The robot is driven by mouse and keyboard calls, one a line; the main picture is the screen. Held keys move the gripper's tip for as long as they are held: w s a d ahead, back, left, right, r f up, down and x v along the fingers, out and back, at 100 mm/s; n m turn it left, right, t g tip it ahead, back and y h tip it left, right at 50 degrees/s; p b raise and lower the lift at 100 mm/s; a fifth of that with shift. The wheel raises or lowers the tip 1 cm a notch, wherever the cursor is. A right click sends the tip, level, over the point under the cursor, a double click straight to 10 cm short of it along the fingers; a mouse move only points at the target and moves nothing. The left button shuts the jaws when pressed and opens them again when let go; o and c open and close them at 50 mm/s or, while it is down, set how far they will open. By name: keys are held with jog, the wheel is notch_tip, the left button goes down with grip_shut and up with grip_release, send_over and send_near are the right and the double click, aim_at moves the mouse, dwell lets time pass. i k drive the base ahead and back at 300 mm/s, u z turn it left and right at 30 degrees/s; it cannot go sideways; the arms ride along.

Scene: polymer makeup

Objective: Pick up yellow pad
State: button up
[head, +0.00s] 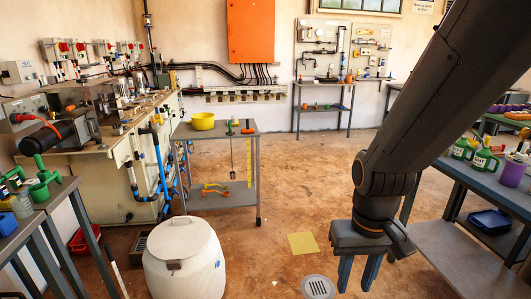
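A flat yellow pad (303,243), square in outline, lies on the brown floor near the middle of the head view. My gripper (358,274) hangs from the arm to the right of the pad in the picture, fingers pointing down. Its two blue-grey fingers are apart with nothing visible between them. The gripper is not touching the pad as far as I can see; its height above the floor is hard to judge. The pad is fully in view.
A white lidded barrel (184,258) stands left of the pad. A round floor drain (318,288) lies just in front of it. A small table (215,132) with a yellow bowl (203,121) stands behind left. A bench (490,185) with green bottles is at right. Floor around the pad is clear.

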aim_at(235, 122)
jog(key=z, duration=0.4)
jog(key=i, duration=1.9)
jog(key=u, duration=0.25)
jog(key=i, duration=1.8)
jog(key=u, duration=1.05)
jog(key=i, duration=1)
jog(key=u, duration=0.45)
